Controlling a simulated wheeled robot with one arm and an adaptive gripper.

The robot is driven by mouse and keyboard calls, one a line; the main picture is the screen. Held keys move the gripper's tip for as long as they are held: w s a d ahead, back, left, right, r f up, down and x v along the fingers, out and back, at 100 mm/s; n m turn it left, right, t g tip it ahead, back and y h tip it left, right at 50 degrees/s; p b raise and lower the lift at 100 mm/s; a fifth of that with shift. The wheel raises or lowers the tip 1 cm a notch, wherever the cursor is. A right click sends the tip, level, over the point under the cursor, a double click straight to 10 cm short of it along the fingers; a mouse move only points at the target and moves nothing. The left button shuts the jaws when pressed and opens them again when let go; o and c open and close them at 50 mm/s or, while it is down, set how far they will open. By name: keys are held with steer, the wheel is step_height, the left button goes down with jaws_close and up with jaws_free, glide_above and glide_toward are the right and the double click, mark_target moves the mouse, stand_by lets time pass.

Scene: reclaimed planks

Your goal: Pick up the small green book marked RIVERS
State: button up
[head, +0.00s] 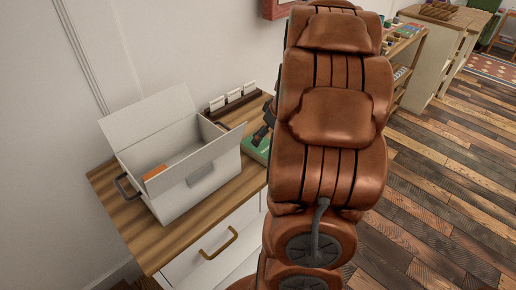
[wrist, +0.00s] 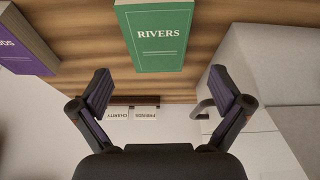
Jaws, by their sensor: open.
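The small green book marked RIVERS (wrist: 158,38) lies on the wooden top at the upper middle of the wrist view, its title facing up. In the head view a part of the green book (head: 256,151) shows left of my arm, which hides the rest. My gripper (wrist: 161,92) is open and empty. Its two fingers stand apart, left and right of the book's line, and the book lies ahead of the fingertips, not between them. In the head view my arm hides most of the gripper.
A white open box (head: 190,185) with an orange item (head: 154,172) inside stands left of the book on the cabinet top (head: 118,215). A purple book (wrist: 22,45) lies at the left of the wrist view. A dark rack (head: 236,103) with white cards stands by the wall.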

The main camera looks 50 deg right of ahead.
mark_target(262, 145)
steer(key=shift+w+f, duration=0.25)
steer(key=shift+w, duration=0.1)
steer(key=shift+s+p+x, duration=0.2)
steer(key=shift+p+x, duration=0.1)
steer(key=shift+x, duration=0.85)
steer(key=shift+d+p+x, duration=0.2)
steer(key=shift+p+x, duration=0.3)
steer(key=shift+x, duration=1.85)
steer(key=shift+s, duration=0.1)
steer(key=c, duration=1.1)
steer(key=shift+c, duration=0.2)
